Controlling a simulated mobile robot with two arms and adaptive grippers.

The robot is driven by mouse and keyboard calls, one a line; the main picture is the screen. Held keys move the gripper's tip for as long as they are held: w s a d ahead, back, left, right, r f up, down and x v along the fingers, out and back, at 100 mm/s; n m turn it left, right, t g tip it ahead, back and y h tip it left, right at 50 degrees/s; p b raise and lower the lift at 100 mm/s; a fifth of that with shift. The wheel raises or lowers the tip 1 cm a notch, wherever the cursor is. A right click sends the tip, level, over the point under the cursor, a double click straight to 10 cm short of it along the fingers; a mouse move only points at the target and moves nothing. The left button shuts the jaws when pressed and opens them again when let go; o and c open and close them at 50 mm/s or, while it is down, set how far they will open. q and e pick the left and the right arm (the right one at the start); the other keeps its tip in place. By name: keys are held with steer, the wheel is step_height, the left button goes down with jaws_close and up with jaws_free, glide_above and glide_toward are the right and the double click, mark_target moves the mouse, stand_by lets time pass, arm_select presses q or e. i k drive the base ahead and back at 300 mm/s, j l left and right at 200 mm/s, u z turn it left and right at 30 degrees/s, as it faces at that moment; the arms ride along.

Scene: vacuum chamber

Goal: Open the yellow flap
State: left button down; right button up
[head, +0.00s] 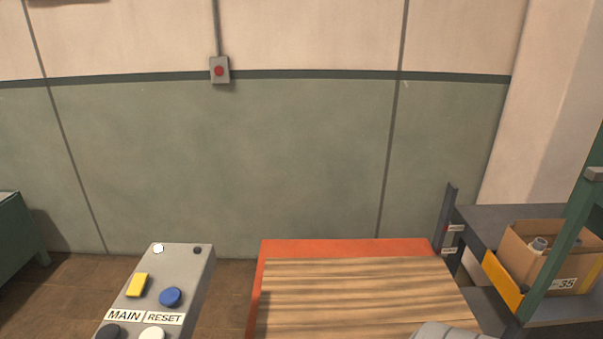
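A small yellow flap (137,285) sits on the sloping top of a grey control box (196,265) at the lower left of the head view. It looks like a raised yellow block lying against the panel; whether it is lifted at all is too small to tell. It is left of a blue round button (170,297) and above the MAIN label (124,316). Neither of my grippers shows in the head view, so nothing is seen touching the flap.
A RESET label (164,318), a white button (152,333) and a dark one (109,331) are lower on the panel. An orange-edged wooden table (350,290) stands to the right. A grey ribbed object (452,332) shows at its front. A cardboard box (560,275) sits on a shelf.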

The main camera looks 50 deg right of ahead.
mark_target(514, 296)
steer(key=z, duration=2.9)
